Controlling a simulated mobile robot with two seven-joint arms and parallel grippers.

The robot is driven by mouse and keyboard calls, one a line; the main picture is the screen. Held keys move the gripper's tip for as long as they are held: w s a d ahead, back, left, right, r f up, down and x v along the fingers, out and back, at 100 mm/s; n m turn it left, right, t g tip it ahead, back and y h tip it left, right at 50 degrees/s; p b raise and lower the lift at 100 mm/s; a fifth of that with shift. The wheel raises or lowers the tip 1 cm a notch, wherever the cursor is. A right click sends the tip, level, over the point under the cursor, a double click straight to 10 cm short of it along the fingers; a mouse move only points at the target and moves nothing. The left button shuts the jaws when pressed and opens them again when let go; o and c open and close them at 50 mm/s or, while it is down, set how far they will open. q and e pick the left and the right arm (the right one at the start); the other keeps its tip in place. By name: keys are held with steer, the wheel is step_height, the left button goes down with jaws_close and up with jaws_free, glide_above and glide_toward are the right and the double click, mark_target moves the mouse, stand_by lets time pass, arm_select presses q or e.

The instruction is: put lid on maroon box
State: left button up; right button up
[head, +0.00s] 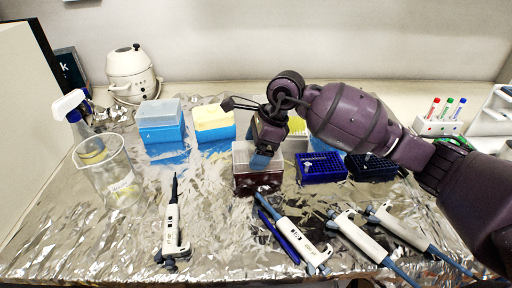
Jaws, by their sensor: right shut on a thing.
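The maroon box (258,184) stands upright on the foil-covered bench near the middle. A pale, see-through lid (242,156) is at its top. I cannot tell whether the lid is fully seated or just above the rim. My right gripper (263,158) comes down over the box from the right and is shut on the lid. Its fingertips hide part of the lid. My left gripper is not in view.
Blue boxes (163,135) stand behind on the left, one with a yellow top (213,118). Dark blue racks (322,169) sit close to the right of the maroon box. Several pipettes (291,232) lie in front. A clear beaker (113,178) stands at left.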

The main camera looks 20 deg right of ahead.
steer(key=o, duration=0.6)
steer(key=shift+o, duration=0.2)
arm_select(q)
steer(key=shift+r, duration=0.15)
arm_select(e)
steer(key=v, duration=0.9)
steer(key=shift+r+p, duration=0.2)
steer(key=shift+p, duration=0.1)
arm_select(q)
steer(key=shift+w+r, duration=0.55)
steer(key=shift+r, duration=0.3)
arm_select(e)
steer(key=shift+d+r, duration=0.3)
steer(key=shift+r, duration=0.35)
